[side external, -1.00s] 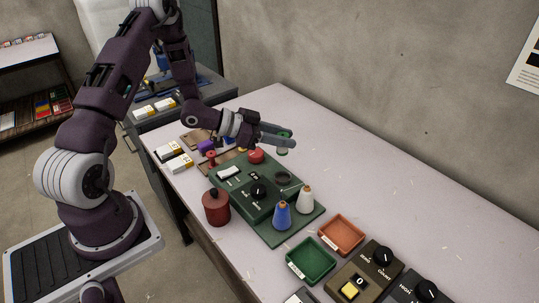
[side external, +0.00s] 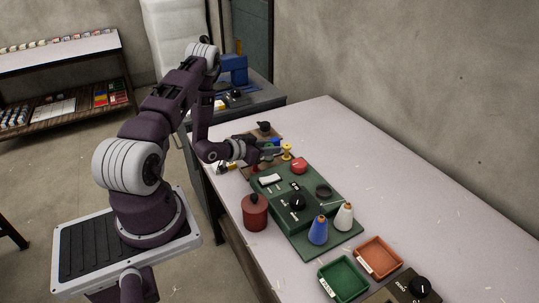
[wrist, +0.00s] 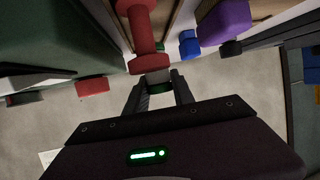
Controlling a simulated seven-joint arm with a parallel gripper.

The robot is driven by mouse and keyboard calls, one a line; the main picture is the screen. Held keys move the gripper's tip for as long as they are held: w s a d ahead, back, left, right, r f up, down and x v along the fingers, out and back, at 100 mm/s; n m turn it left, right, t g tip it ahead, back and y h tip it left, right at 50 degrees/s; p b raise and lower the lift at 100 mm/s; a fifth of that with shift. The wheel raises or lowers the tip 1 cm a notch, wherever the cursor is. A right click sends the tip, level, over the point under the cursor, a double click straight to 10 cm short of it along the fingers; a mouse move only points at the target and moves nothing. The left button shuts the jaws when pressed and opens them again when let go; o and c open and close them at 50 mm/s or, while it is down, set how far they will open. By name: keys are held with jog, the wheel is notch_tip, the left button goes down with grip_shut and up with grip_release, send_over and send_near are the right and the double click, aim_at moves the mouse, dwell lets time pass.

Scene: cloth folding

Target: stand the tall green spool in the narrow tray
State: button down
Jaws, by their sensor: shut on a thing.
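My gripper (side external: 272,153) is low over the far left end of the table. A red spool (wrist: 143,24) covers part of that area in the wrist view. I cannot tell whether the green spool touches anything below. Brown wooden trays lie around the gripper, one (side external: 262,134) behind it; I cannot tell which is the narrow one.
Purple (wrist: 225,22) and blue (wrist: 189,43) spools are close by in the wrist view. A green machine (side external: 291,203) with a red button (side external: 299,166) is nearer the camera.

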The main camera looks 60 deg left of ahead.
jog(key=shift+f, duration=1.1)
jog(key=c, duration=1.1)
grip_release()
jog(key=shift+f, duration=0.15)
